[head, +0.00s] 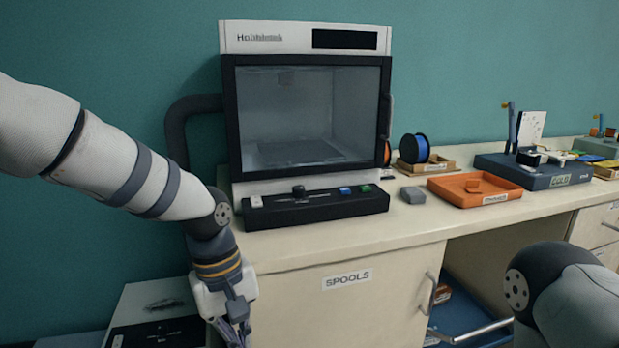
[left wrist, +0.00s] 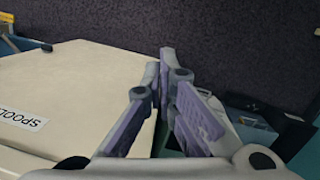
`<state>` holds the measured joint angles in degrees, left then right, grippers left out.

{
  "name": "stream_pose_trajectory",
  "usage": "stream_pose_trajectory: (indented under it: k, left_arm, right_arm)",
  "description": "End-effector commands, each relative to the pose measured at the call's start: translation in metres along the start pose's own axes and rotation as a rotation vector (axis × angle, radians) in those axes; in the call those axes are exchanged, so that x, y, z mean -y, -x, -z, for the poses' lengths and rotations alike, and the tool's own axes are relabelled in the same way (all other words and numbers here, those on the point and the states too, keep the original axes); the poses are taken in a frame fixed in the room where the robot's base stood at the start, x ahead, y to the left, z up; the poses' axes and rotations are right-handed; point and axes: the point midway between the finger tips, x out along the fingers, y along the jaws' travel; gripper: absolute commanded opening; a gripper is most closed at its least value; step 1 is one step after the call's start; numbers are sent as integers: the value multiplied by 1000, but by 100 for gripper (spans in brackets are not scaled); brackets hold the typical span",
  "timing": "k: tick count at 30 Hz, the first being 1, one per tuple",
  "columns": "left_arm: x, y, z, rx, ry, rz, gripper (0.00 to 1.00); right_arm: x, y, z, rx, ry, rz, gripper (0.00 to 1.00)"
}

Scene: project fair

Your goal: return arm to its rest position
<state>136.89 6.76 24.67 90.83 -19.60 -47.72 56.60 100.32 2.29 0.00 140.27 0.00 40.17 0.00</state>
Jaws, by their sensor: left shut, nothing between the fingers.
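My left arm comes in from the left in the head view and hangs down in front of the counter's left end. My left gripper (head: 238,332) points down beside the cabinet front marked SPOOLS and is partly cut off by the bottom edge. In the left wrist view the left gripper (left wrist: 164,95) has its fingers close together with nothing between them. Part of my right arm shows at the lower right of the head view; its gripper is out of view.
A printer-like machine (head: 307,115) stands on the counter (head: 400,232). An orange tray (head: 473,190), a grey block (head: 412,195) and a blue spool (head: 415,148) lie to its right. The cabinet (head: 330,312) is close to my left gripper.

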Motion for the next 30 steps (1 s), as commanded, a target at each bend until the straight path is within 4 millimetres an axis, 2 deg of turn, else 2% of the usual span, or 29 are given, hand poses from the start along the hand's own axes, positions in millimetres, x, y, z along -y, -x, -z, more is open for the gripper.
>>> stream_pose_trajectory:
  k: [1,4,5,6,8,9,10,13,15,17,20,30]
  left_arm:
    - [13,-39,-13,39,-39,0,0]
    - [49,-116,-44,86,-127,-30,0]
    - [64,-138,-56,95,-154,-37,0]
    - [87,-166,-74,101,-187,-40,0]
    - [126,-199,-101,98,-236,-34,0]
    - [154,-214,-119,89,-269,-20,0]
    - [174,-222,-132,80,-295,-5,0]
    - [233,-232,-163,45,-382,59,0]
    - [260,-231,-177,28,-433,99,0]
    - [274,-228,-182,14,-463,124,0]
    - [282,-226,-186,6,-485,138,0]
    - [282,-226,-186,6,-485,138,0]
  right_arm:
    - [0,0,-1,2,0,0,0]
    - [0,0,-1,3,0,0,0]
    - [0,0,-2,4,0,0,0]
    - [0,0,-2,5,0,0,0]
    - [0,0,-2,5,0,0,0]
    - [0,0,-2,4,0,0,0]
    - [0,0,-2,4,0,0,0]
    - [0,0,-1,3,0,0,0]
    - [0,0,-1,3,0,0,0]
    - [0,0,-1,3,0,0,0]
    - [0,0,-1,3,0,0,0]
    - [0,0,-1,3,0,0,0]
